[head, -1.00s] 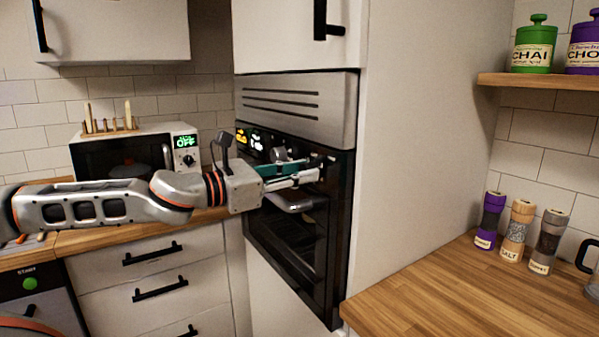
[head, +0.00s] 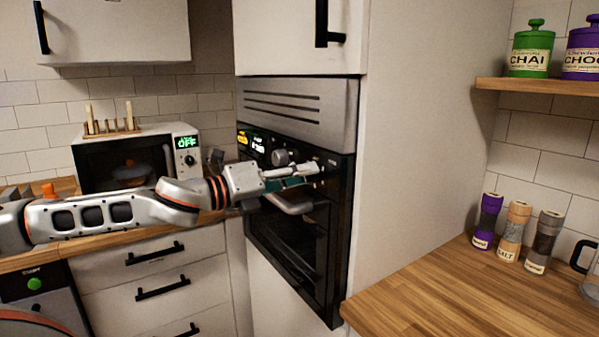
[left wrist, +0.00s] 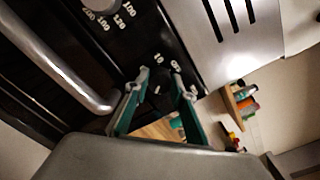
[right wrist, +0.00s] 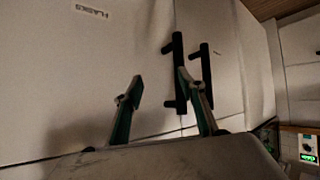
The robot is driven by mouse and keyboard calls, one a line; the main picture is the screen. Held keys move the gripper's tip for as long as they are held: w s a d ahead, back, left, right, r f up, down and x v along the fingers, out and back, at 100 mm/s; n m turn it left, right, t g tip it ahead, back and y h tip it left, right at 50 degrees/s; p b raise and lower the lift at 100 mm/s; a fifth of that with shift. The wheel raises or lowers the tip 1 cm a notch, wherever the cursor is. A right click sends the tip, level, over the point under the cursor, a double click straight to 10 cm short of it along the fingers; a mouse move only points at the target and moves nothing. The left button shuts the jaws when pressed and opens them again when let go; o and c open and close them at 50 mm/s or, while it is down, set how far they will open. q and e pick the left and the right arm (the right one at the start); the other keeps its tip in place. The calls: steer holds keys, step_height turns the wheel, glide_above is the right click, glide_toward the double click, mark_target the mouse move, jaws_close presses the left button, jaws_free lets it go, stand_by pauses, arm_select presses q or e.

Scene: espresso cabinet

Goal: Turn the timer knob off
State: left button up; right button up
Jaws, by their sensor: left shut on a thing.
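The oven (head: 300,225) is built into a tall white cabinet. Its black control panel carries a silver knob (head: 285,157), which also shows at the top of the left wrist view (left wrist: 98,6) with temperature numbers around it. My left gripper (head: 316,168) is at the right part of this panel. In the left wrist view, its two fingers (left wrist: 163,86) close around the dark timer knob (left wrist: 158,90), with small numbers beside it. The fingers mostly hide this knob in the head view. My right gripper (right wrist: 163,88) is open and empty before white cabinet doors.
The oven handle (left wrist: 65,62) runs close below the panel. A microwave (head: 135,160) showing OFF stands on the left counter. A wooden counter (head: 450,295) with several shakers (head: 513,232) lies right of the tall cabinet.

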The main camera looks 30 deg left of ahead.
arm_select(q)
steer(key=n+p, duration=1.1)
steer(key=n, duration=1.8)
arm_select(e)
step_height(320, 180, up, 9)
steer(key=d, duration=0.2)
steer(key=shift+s+f, duration=0.15)
steer(key=shift+s, duration=0.1)
arm_select(q)
steer(key=shift+n, duration=0.3)
arm_select(e)
steer(key=shift+a, duration=0.15)
